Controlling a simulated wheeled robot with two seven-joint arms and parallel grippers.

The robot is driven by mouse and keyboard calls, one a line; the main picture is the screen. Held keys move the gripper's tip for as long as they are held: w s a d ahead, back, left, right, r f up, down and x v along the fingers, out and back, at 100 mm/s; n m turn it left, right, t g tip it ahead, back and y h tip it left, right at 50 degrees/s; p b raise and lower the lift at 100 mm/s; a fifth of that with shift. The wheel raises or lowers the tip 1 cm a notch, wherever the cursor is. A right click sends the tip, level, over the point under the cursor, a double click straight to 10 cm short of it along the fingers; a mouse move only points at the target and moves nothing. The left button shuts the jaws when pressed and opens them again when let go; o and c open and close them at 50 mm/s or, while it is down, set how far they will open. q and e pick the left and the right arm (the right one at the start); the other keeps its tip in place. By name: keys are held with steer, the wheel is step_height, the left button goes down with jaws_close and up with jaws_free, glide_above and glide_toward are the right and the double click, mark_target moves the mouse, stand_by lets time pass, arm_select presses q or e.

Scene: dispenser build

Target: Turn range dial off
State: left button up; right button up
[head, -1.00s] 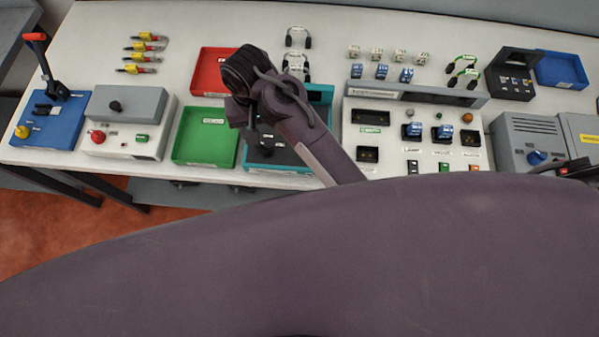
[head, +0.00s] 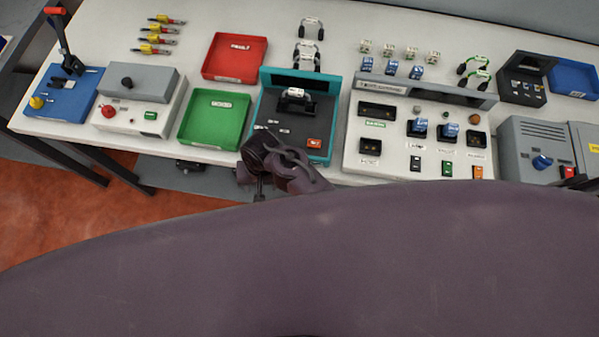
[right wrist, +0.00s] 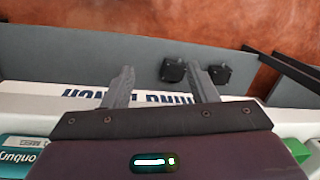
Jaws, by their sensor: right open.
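No dial marked "range" is readable. A blue knob (head: 541,162) sits on the front of a grey box (head: 524,138) at the far right in the head view. My right arm shows at the table's front edge, below the green tray and the teal-framed station, far from the blue knob. My right gripper (right wrist: 162,88) is open and empty in the right wrist view, with the table edge and floor beyond its fingers. My left gripper is out of view.
A green tray (head: 187,133), a red tray (head: 233,78) and a teal-framed station (head: 333,80) stand mid-left. A white panel (head: 405,160) with sockets and switches stands between that station and the grey box. My own body covers the foreground.

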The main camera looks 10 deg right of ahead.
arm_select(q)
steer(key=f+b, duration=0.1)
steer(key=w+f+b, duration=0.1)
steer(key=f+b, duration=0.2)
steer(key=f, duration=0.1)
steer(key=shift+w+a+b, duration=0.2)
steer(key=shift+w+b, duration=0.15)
arm_select(e)
steer(key=s+d+f, duration=0.3)
steer(key=d+f, duration=0.1)
steer(key=f, duration=0.7)
steer(key=s+d+f, duration=0.3)
steer(key=d+f, duration=0.1)
steer(key=f, duration=0.7)
steer(key=shift+d+n, duration=0.4)
steer(key=shift+s, duration=0.1)
arm_select(q)
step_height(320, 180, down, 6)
steer(key=b, duration=0.6)
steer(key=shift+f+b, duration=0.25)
steer(key=shift+b, duration=0.05)
arm_select(e)
steer(key=s+d+f+n+t+h, duration=0.1)
steer(key=s+d+f+n, duration=0.1)
steer(key=s+d+f, duration=1.5)
steer(key=shift+s+d+f+n+h, duration=0.3)
steer(key=shift+s+d+f, duration=0.05)
steer(key=shift+d+f, duration=0.35)
